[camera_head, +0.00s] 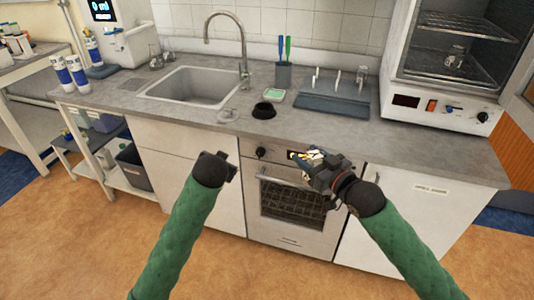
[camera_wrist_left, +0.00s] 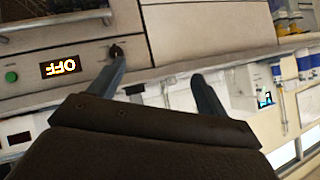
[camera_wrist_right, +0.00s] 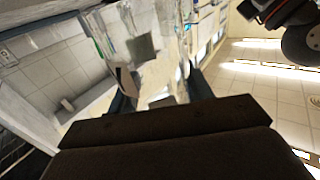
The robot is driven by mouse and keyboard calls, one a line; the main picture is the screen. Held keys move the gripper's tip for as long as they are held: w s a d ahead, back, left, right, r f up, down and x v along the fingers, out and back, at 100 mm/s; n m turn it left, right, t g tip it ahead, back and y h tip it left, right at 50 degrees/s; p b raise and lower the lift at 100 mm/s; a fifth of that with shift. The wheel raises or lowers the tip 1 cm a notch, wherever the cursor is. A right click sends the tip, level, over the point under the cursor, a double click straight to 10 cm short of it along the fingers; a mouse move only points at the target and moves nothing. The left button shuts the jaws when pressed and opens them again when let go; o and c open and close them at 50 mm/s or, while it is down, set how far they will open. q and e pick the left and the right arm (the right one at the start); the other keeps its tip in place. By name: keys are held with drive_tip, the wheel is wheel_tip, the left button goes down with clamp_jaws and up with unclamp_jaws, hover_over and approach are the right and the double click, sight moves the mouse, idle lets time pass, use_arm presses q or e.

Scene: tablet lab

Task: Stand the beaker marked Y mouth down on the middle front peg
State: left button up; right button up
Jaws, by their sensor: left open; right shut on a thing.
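My right gripper (camera_head: 308,160) is shut on a clear glass beaker, held in the air in front of the counter over the oven. In the right wrist view the beaker (camera_wrist_right: 150,65) sits between the fingers and carries a dark square patch; I cannot read a letter on it. The drying rack (camera_head: 330,104) is a blue-grey base at the back of the counter with upright white pegs. A clear glass piece (camera_head: 360,74) stands at its right rear. My left gripper (camera_head: 228,168) is open; the left wrist view shows its fingers (camera_wrist_left: 162,75) apart with nothing between them.
A sink with a tall tap (camera_head: 243,65) lies to the left. A black round item (camera_head: 263,110), a green-topped dish (camera_head: 274,95) and a pen holder (camera_head: 283,75) stand left of the rack. An oven cabinet (camera_head: 440,112) stands right. The counter front is clear.

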use_arm(q)
drive_tip(key=w+d+r+m+t+h, duration=0.2)
drive_tip(key=w+r+m+t+h, duration=0.2)
drive_tip(key=w+r+m+t, duration=0.45)
drive_tip(key=w+d+r+m+t+h, duration=0.25)
drive_tip(key=w+r+m, duration=0.5)
drive_tip(key=r, duration=0.65)
drive_tip(key=s+d+f+m+g+h, duration=0.2)
drive_tip(key=d+f+m+g+h, duration=0.25)
drive_tip(key=m+g+h, duration=0.45)
drive_tip(key=s+d+f+m+g+h, duration=0.4)
drive_tip(key=m+h, duration=0.3)
drive_tip(key=m, duration=0.5)
drive_tip(key=s+d+f+m+g+y, duration=0.1)
drive_tip(key=s+f+m+g+y, duration=0.1)
drive_tip(key=s+f+m+g, duration=0.35)
drive_tip(key=s+d+f+m+g+y, duration=0.1)
drive_tip(key=s+f+m+g+y, duration=0.1)
drive_tip(key=s+m+g, duration=0.65)
drive_tip(key=s+d+m, duration=0.1)
drive_tip(key=d+m, duration=0.1)
drive_tip(key=d, duration=0.9)
drive_tip(key=shift+s+m+g, duration=0.3)
drive_tip(key=shift+m+g, duration=0.1)
drive_tip(key=shift+c, duration=0.3)
